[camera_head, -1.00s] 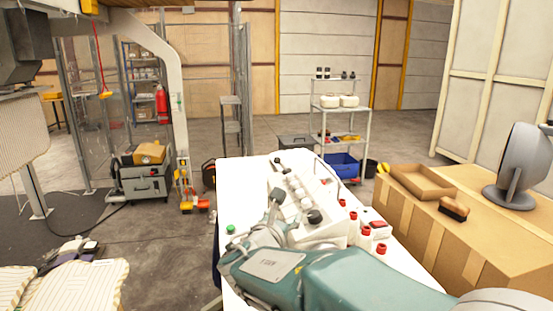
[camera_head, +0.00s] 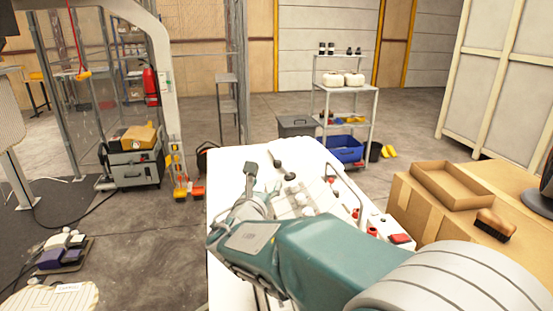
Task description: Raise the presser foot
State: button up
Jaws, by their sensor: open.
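A white table (camera_head: 222,160) stands ahead of me with white equipment (camera_head: 312,190) on it, carrying pale round knobs and a dark lever (camera_head: 288,176). My gripper (camera_head: 252,185) is above the table's left part, left of the dark lever and apart from it in the picture. It is open, seen from behind; one grey fingertip shows clearly, and my teal arm hides much of the rest. No presser foot can be made out; my arm covers the near part of the equipment. I cannot tell whether the gripper touches anything.
A cardboard box (camera_head: 415,212) with an open tray (camera_head: 452,185) and a brush (camera_head: 495,225) is at right. A shelf rack (camera_head: 345,100) and blue bin (camera_head: 343,149) stand behind. Pedal-like items (camera_head: 62,255) lie on the floor at left. Floor between is clear.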

aim_at(276, 167)
jog(key=x, duration=1)
jog(key=shift+w+d, duration=0.15)
jog(key=shift+w, duration=0.1)
grip_shut()
